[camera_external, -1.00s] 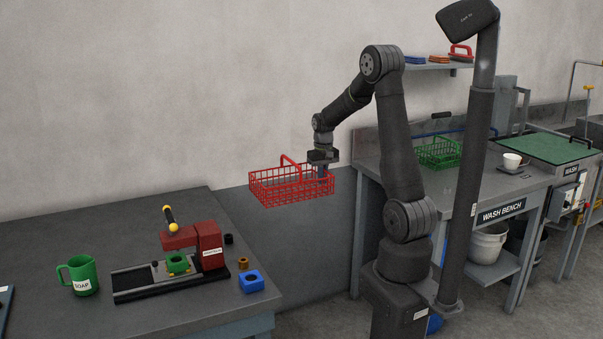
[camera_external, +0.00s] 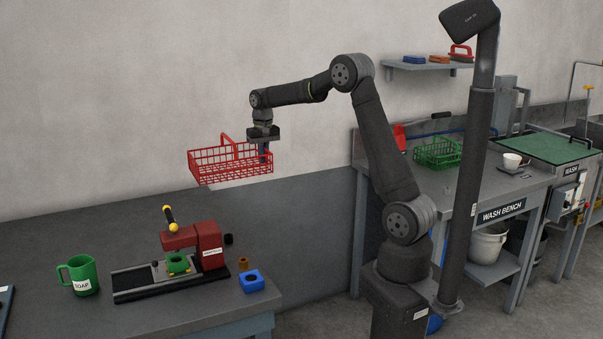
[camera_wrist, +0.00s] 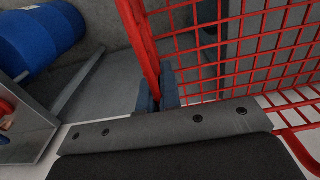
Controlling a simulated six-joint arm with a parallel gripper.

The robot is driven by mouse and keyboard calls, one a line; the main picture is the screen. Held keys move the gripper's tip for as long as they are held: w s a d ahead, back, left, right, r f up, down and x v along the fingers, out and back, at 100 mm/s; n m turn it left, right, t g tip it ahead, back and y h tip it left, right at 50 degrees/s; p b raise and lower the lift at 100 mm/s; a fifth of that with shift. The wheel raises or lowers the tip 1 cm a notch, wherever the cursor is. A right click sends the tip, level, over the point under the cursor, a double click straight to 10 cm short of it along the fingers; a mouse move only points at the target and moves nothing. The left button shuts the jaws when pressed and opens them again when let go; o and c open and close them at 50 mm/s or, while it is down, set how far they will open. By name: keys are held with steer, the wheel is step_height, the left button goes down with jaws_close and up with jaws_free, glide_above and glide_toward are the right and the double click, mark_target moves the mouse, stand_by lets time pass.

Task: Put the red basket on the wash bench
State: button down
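The red basket (camera_external: 230,165) is a wire basket with a raised handle. It hangs in the air above the back edge of the left workbench, roughly level. My gripper (camera_external: 263,155) is at the basket's right end. In the wrist view my gripper's blue fingers (camera_wrist: 157,92) are closed on a thick red bar of the basket (camera_wrist: 240,60), with the wire grid to the right. The wash bench (camera_external: 515,187) stands at the right, with a labelled front and a grey top, partly hidden by my arm and the dark post.
The left workbench (camera_external: 60,240) holds a red press (camera_external: 208,240) and a green mug (camera_external: 80,275).

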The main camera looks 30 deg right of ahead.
mark_target(210, 182)
steer(key=a, duration=0.7)
steer(key=s+a, duration=0.1)
steer(key=a, duration=1.2)
steer(key=shift+s+a+f, duration=0.4)
step_height(210, 182, down, 4)
steer(key=shift+d, duration=0.15)
steer(key=shift+f, duration=0.5)
steer(key=a+f, duration=0.2)
steer(key=a, duration=0.1)
steer(key=s+a+f, duration=0.1)
steer(key=a+f, duration=0.1)
steer(key=a, duration=0.2)
steer(key=s+a+f, duration=0.1)
steer(key=a+f, duration=0.1)
steer(key=a, duration=0.1)
steer(key=shift+s+a+f, duration=0.2)
steer(key=shift+a+f, duration=0.15)
steer(key=f, duration=0.3)
steer(key=shift+a+f, duration=0.1)
steer(key=shift+a, duration=0.2)
steer(key=shift+f, duration=0.45)
